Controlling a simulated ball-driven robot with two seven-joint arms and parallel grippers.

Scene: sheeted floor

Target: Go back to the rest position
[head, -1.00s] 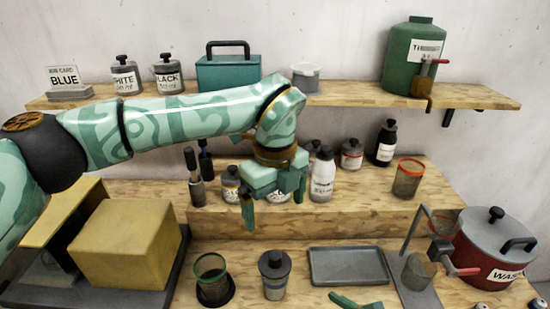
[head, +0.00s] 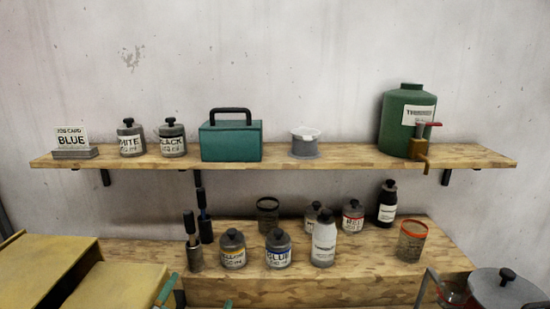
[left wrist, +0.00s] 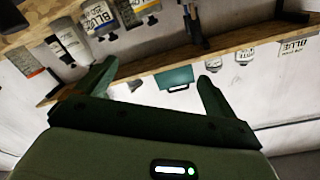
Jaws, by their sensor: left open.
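My left gripper (head: 195,294) shows only as teal finger tips at the bottom edge of the head view, in front of the lower wooden step. In the left wrist view my left gripper (left wrist: 153,84) has its two dark green fingers spread wide with nothing between them. That view is upside down, with the shelf and jars beyond the fingers. The rest of the left arm is out of the head view. My right gripper is in neither view.
The upper shelf (head: 330,160) carries a job card (head: 72,141) reading BLUE, labelled jars, a teal case (head: 231,140) and a green tank (head: 406,122). Jars stand on the step (head: 330,285) below. A yellow box (head: 118,285) is at lower left, a lidded pot (head: 500,290) at lower right.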

